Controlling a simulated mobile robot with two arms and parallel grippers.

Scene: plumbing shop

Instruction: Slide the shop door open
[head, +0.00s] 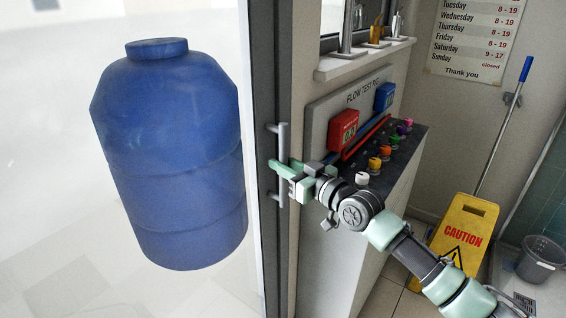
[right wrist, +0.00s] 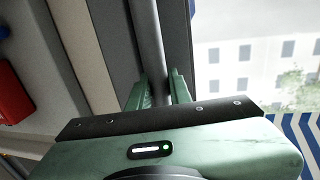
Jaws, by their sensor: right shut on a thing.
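The glass shop door (head: 258,230) has a dark vertical frame and stands at the middle left in the head view. A grey vertical bar handle (head: 283,142) is fixed to the frame. My right gripper (head: 284,168) is at the handle's middle, shut on it. In the right wrist view the handle (right wrist: 152,50) runs down between the two green fingers of the gripper (right wrist: 160,88). The fingers hide part of the handle. My left gripper is in neither view.
A large blue tank (head: 175,155) shows through the glass. A flow test rig (head: 330,200) with coloured knobs stands right of the door frame. A yellow caution sign (head: 465,228), a grey bucket (head: 542,258) and a blue-handled mop (head: 505,115) stand at the right.

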